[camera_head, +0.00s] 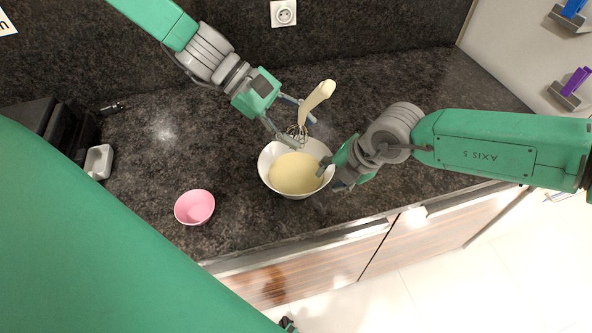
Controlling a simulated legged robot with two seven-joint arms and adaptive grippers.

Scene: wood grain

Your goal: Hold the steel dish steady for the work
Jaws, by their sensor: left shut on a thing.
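A pale whitish dish (268,158) stands on the dark counter with yellow batter in it; it does not look clearly like steel. My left gripper (303,131) is above the dish's far rim, shut on a whisk. The whisk's cream handle (317,97) leans up to the right, and its wires are down between the fingers, close to the far rim. My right gripper (329,177) is at the dish's right rim, with one finger over the inside edge and the other outside. Whether it is shut on the rim is hidden by the hand.
A pink bowl (194,207) stands on the counter to the left of the dish. The counter's front edge (300,251) is near the dish; the counter behind is clear.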

